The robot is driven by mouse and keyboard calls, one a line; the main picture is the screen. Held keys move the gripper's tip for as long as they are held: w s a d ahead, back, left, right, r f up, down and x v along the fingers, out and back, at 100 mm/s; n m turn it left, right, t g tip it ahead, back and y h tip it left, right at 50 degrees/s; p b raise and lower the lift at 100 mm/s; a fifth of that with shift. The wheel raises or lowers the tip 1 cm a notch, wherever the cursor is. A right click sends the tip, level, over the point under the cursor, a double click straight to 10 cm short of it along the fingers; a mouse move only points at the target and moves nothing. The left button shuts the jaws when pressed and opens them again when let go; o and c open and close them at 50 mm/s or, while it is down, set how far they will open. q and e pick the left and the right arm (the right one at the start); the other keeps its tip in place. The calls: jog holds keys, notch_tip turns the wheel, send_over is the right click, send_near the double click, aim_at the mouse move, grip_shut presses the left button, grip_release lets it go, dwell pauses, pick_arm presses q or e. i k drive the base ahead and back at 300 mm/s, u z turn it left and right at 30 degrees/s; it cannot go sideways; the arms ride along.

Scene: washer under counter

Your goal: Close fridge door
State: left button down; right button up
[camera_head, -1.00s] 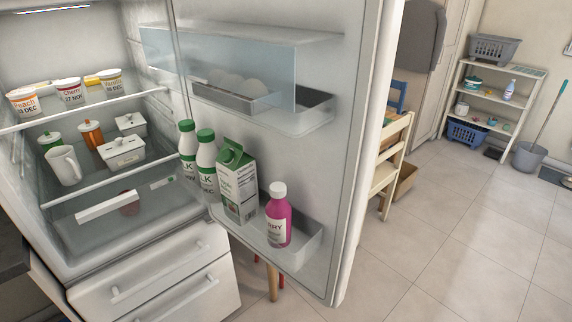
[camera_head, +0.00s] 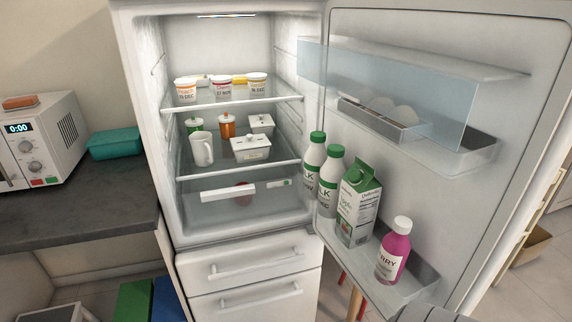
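The fridge door (camera_head: 455,75) stands wide open on the right side of the view, hinged at the fridge's right side, with its inner face toward me. Its lower shelf (camera_head: 421,280) holds two green-capped milk bottles (camera_head: 330,178), a green and white carton (camera_head: 357,205) and a pink bottle (camera_head: 394,250). A tray of eggs (camera_head: 383,118) is in the upper door shelf. The fridge interior (camera_head: 225,50) is in full view, with cups, jars and white containers on its shelves. Neither of my grippers is in view.
A dark counter (camera_head: 75,205) left of the fridge bears a microwave (camera_head: 45,140) and a teal container (camera_head: 115,143). Two shut drawers (camera_head: 250,275) are under the fridge compartment. A grey ribbed shape (camera_head: 430,313) at the bottom edge is unclear.

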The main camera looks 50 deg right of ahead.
aim_at(467, 209)
jog(key=u, duration=1.5)
jog(key=k, duration=2)
jog(key=z, duration=2.15)
jog(key=i, duration=0.5)
jog(key=z, duration=1.35)
jog(key=k, duration=0.5)
jog(key=u, duration=0.4)
